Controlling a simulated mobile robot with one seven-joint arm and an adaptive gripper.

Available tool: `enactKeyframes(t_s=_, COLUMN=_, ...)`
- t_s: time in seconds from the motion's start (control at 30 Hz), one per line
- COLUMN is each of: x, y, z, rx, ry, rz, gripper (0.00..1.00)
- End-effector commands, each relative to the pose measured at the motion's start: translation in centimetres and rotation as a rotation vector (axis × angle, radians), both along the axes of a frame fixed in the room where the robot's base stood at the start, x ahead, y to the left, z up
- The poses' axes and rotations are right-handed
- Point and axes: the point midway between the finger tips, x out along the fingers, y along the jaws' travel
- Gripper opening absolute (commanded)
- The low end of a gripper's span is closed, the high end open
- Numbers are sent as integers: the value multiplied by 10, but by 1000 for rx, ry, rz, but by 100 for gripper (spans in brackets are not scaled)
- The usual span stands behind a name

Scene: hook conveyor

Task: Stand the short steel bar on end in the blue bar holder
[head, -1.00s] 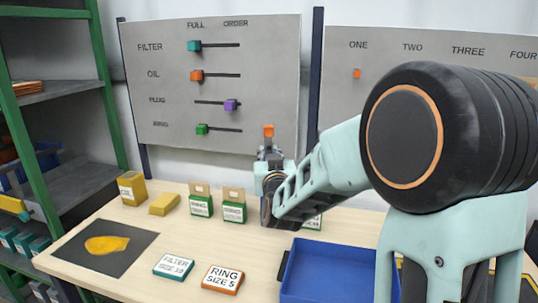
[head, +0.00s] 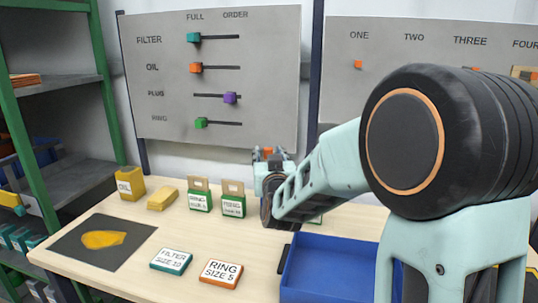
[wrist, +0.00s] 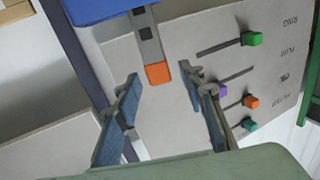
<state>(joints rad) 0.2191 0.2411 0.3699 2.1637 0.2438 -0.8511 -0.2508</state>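In the wrist view, a grey bar (wrist: 146,35) with dark patches and an orange end (wrist: 158,72) comes in from the top edge. It looks like the short steel bar. Its orange tip also shows in the head view (head: 268,151). A blue piece (wrist: 95,10) at the bar's far end looks like the bar holder; it is mostly cut off, and how the bar sits in it is not clear. My gripper (wrist: 164,77) is open, with one finger on each side of the orange end and gaps visible. My arm hides the holder in the head view.
A blue tray (head: 335,268) lies at the table's front right. A slider board (head: 270,120) stands behind my gripper.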

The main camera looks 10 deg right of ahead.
Motion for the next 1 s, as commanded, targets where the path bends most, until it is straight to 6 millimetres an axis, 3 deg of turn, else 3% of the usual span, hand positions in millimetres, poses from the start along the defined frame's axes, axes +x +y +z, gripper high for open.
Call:
enactKeyframes(t_s=0.33, x=-7, y=1, z=-1, rx=-1, ry=3, rz=1, gripper=37)
enactKeyframes(t_s=0.7, x=-60, y=3, z=0, rx=-2, ry=0, rz=0, gripper=37)
enactKeyframes(t_s=1.0, x=-75, y=3, z=-1, rx=1, ry=1, rz=0, gripper=37)
